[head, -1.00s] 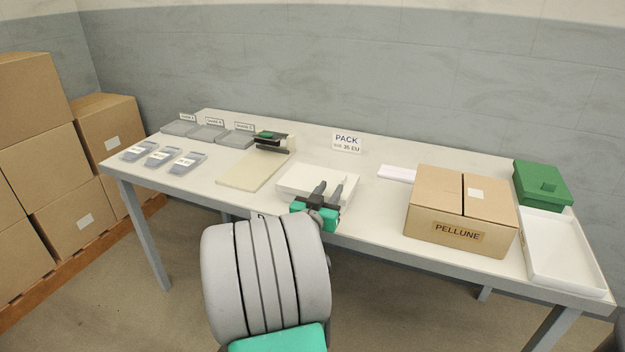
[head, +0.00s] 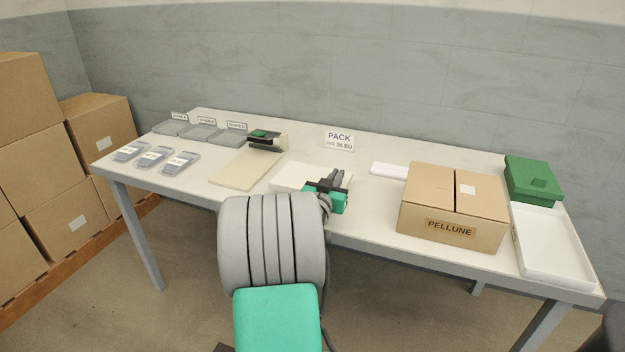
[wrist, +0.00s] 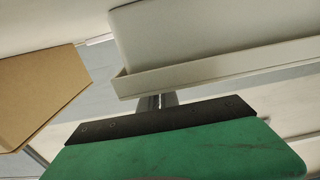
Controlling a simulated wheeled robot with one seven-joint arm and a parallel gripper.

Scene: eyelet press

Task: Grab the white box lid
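A shallow white box piece (head: 290,177) lies at the middle of the table in the head view, partly hidden by my gripper. In the wrist view, a white piece with a raised rim (wrist: 215,70) fills the top. A second white shallow tray (head: 556,249) lies open side up at the right end of the table. I cannot tell which is the lid. My gripper (head: 335,178) is over the middle piece's right front part. In the wrist view its fingers (wrist: 160,102) point at the rim's corner. Their tips are hidden, so I cannot tell whether they grip it.
A brown PELLUNE carton (head: 455,208) stands right of my gripper, with a green box (head: 533,181) beyond it. A thin white slab (head: 389,170) lies behind. A beige board (head: 246,171), a small press (head: 267,141) and grey trays (head: 180,163) are on the left.

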